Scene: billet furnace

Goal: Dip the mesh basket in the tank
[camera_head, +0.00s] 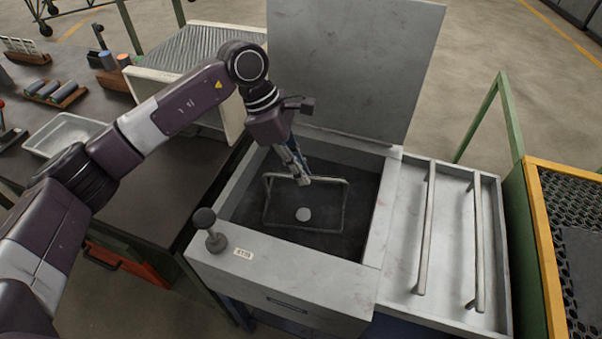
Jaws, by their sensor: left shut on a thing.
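The grey tank (300,290) stands in the middle with its lid (350,65) raised upright at the back. The mesh basket (265,205) shows as a thin wire frame with a handle, inside the tank opening. A pale round piece (303,214) shows within the basket's outline. My left gripper (304,181) reaches down into the opening and is shut on the basket's handle at its upper bar. The basket's mesh is hard to make out against the dark inside, and I cannot tell how deep it sits. My right gripper is not in view.
A knob (204,217) on a stem stands on the tank's front left corner. A drain tray (400,270) with two raised rails (478,240) adjoins on the right. A dark bench (140,205) with a metal pan (65,133) is left; a yellow-edged grate (570,215) is far right.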

